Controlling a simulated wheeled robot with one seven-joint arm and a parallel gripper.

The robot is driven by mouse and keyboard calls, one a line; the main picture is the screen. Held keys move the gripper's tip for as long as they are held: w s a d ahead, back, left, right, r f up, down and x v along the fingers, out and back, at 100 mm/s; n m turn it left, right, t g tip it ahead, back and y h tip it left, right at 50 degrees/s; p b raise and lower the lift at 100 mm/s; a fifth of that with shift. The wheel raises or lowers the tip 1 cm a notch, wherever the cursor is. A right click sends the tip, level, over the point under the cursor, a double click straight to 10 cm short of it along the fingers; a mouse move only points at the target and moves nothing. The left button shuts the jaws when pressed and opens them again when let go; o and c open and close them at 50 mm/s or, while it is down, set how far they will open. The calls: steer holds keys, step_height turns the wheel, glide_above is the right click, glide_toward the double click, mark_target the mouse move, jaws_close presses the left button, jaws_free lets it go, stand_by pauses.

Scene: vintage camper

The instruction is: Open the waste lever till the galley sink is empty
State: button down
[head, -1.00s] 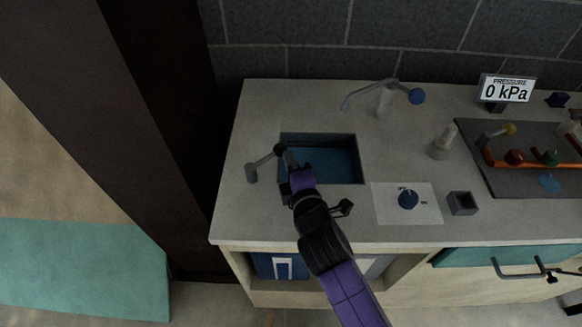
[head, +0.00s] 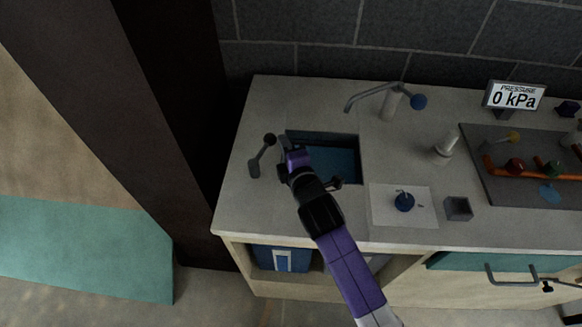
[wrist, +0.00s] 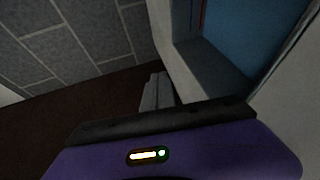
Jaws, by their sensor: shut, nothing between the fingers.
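The waste lever (head: 261,156) stands on the counter just left of the galley sink (head: 322,136). It is a grey arm with a dark knob at its end, pointing up and slightly right, towards the wall. The sink holds blue water (head: 335,160), which also shows in the wrist view (wrist: 240,32). My gripper (head: 285,143) is at the sink's left edge, just right of the knob, and looks apart from it. Its fingers (wrist: 155,92) are shut and empty in the wrist view. My arm hides part of the sink.
A tap (head: 392,102) with a blue knob stands behind the sink. A dark post (head: 175,120) is at the left.

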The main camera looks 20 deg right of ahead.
mark_target(275, 138)
steer(key=shift+w+a, duration=0.4)
steer(key=shift+w, duration=0.35)
steer(key=shift+w+a, duration=0.4)
steer(key=shift+w, duration=0.3)
